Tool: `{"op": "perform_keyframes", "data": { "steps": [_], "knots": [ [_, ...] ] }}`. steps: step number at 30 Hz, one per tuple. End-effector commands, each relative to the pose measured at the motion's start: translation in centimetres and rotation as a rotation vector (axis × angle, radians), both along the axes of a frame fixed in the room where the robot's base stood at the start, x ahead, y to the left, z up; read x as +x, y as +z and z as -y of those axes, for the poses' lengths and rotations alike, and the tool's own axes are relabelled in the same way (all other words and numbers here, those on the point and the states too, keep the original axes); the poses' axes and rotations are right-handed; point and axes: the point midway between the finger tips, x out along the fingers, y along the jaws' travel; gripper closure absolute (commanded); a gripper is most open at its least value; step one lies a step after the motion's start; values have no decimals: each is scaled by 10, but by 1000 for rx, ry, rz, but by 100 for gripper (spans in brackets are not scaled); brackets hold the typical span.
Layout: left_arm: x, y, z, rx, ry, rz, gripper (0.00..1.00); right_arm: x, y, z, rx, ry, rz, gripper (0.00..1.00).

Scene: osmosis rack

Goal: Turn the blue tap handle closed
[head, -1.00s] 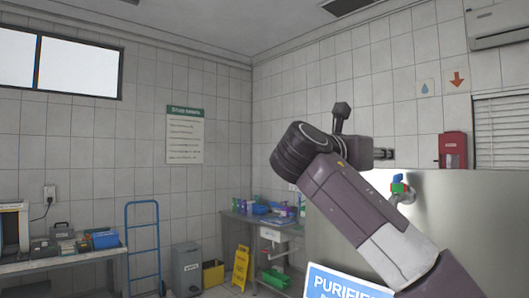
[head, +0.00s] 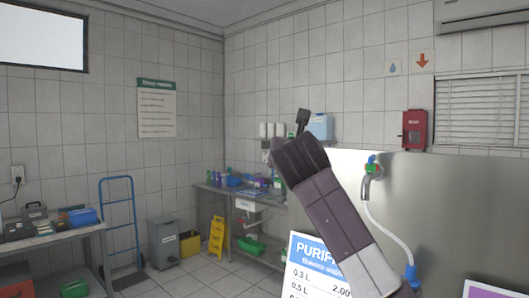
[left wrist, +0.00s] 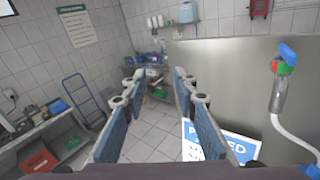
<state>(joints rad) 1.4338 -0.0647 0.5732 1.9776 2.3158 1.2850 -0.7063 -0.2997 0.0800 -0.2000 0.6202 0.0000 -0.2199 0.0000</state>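The tap (head: 367,187) is on the steel panel to the right of my arm in the head view. Its handle (head: 372,168) looks small there, with green and red parts. In the left wrist view, the blue tap handle (left wrist: 288,53) is at the upper right, above red and green parts. A white hose runs down from the tap. My left gripper (left wrist: 156,80) is open and empty, its fingers wide apart. It is left of the tap and not touching it. My right gripper is not in view.
The steel panel (head: 450,210) fills the right side. A blue and white sign (head: 318,270) stands in front of it. A sink bench (head: 210,188), yellow floor sign (head: 217,237), bin (head: 163,244) and blue hand truck (head: 117,232) stand behind.

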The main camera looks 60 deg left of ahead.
Motion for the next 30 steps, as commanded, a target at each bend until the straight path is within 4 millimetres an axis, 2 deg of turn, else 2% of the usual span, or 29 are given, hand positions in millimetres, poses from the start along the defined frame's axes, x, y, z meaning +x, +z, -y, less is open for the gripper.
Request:
{"op": "perform_keyframes", "data": {
  "steps": [6, 12, 30],
  "knots": [
    [-28, -5, -13, 116, 190, -52, 73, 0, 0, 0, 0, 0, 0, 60],
    [-42, -3, -15, 185, 275, -74, 73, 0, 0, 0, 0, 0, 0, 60],
    [-43, -5, -14, 187, 277, -72, 73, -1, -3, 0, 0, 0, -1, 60]
  ]
}}
